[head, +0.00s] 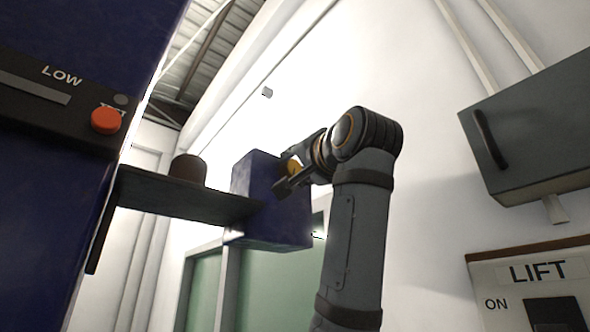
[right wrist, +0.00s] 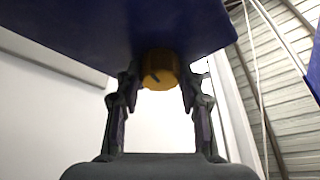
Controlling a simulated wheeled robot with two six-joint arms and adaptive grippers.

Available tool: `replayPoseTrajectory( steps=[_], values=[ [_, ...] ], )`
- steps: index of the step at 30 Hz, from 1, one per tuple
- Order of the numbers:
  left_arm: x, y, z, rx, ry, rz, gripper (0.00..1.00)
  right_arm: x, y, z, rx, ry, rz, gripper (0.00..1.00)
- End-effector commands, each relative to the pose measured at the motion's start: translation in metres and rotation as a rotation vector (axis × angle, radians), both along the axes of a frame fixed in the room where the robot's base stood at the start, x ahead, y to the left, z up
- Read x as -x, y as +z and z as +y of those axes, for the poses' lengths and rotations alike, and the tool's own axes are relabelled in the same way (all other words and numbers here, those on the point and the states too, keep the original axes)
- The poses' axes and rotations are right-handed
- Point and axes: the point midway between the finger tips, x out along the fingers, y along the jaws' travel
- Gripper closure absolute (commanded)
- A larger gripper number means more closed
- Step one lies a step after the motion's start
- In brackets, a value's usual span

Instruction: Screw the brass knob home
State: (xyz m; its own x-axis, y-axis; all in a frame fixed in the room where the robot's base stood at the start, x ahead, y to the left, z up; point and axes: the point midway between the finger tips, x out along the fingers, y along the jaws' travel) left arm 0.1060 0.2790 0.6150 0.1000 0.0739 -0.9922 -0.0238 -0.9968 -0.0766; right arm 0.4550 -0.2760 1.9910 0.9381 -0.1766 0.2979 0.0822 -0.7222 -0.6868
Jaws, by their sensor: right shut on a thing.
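The brass knob (head: 294,165) sits at the right side of a dark blue box (head: 268,228) in the head view. How far the knob is seated is hidden. My left gripper is not in view.
A grey shelf (head: 180,195) with a dark round object (head: 188,169) joins the blue box. A large blue cabinet at left carries a LOW panel with an orange button (head: 106,120). A grey wall box (head: 535,130) and a LIFT switch panel (head: 530,290) are at right.

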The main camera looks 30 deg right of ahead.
Motion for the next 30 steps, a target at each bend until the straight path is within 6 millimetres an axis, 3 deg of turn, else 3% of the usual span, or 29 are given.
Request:
replayPoseTrajectory(
  steps=[30],
  values=[
    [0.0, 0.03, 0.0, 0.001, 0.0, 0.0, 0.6, 0.0, 0.004, 0.002, -0.959, -0.002, 0.078, 0.93]
  ],
)
